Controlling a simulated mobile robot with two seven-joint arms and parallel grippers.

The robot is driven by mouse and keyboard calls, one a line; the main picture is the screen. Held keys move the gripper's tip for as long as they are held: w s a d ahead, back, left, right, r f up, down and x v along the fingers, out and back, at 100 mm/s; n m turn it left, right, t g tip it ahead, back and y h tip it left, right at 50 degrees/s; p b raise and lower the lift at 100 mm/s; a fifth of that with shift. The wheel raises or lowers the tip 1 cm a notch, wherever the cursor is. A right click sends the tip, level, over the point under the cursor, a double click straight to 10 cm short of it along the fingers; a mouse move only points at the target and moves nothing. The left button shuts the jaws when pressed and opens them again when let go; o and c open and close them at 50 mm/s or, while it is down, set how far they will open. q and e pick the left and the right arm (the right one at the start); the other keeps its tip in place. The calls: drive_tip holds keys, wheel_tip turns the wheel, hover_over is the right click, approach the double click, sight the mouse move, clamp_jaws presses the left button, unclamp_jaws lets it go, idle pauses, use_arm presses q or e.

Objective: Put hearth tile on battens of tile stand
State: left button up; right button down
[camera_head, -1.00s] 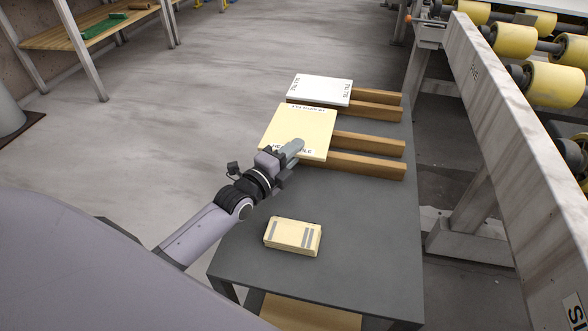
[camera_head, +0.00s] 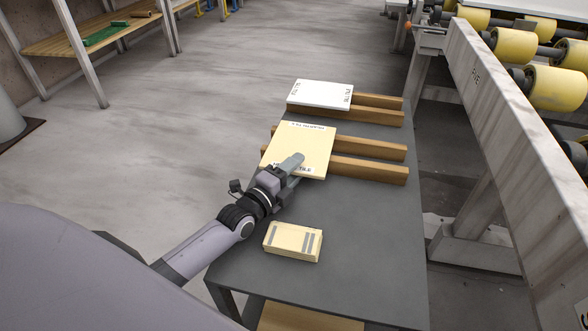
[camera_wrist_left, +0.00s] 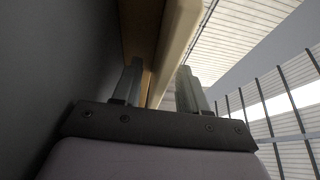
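The cream hearth tile (camera_head: 305,143), its near label partly covered by my gripper, lies flat across the two wooden battens (camera_head: 370,147) of the tile stand. The battens stick out to its right. My left gripper (camera_head: 294,168) is at the tile's near edge, one finger above the tile and one lower. In the left wrist view its fingers (camera_wrist_left: 160,88) are spread, with the tile edge (camera_wrist_left: 178,45) between them and a gap beside the right finger. A brown batten (camera_wrist_left: 139,30) shows beside the tile there. My right gripper is not in view.
A white tile (camera_head: 320,94) lies on another pair of battens behind. A cream block with grey stripes (camera_head: 292,241) sits on the near part of the dark table (camera_head: 370,240). A roller conveyor (camera_head: 490,110) runs along the right.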

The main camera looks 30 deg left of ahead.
use_arm(q)
drive_tip(key=shift+r, duration=0.1)
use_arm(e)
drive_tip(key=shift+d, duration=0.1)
use_arm(q)
drive_tip(key=shift+s, duration=0.15)
drive_tip(key=shift+s+a+p, duration=0.1)
drive_tip(key=shift+s+p, duration=0.2)
drive_tip(key=shift+s, duration=0.05)
drive_tip(key=s+p, duration=0.1)
drive_tip(key=s, duration=0.2)
drive_tip(key=s+a, duration=0.1)
drive_tip(key=s, duration=0.3)
drive_tip(key=s+p, duration=0.1)
drive_tip(key=s, duration=0.2)
drive_tip(key=shift+s+a+p, duration=0.3)
drive_tip(key=shift+s+a, duration=0.1)
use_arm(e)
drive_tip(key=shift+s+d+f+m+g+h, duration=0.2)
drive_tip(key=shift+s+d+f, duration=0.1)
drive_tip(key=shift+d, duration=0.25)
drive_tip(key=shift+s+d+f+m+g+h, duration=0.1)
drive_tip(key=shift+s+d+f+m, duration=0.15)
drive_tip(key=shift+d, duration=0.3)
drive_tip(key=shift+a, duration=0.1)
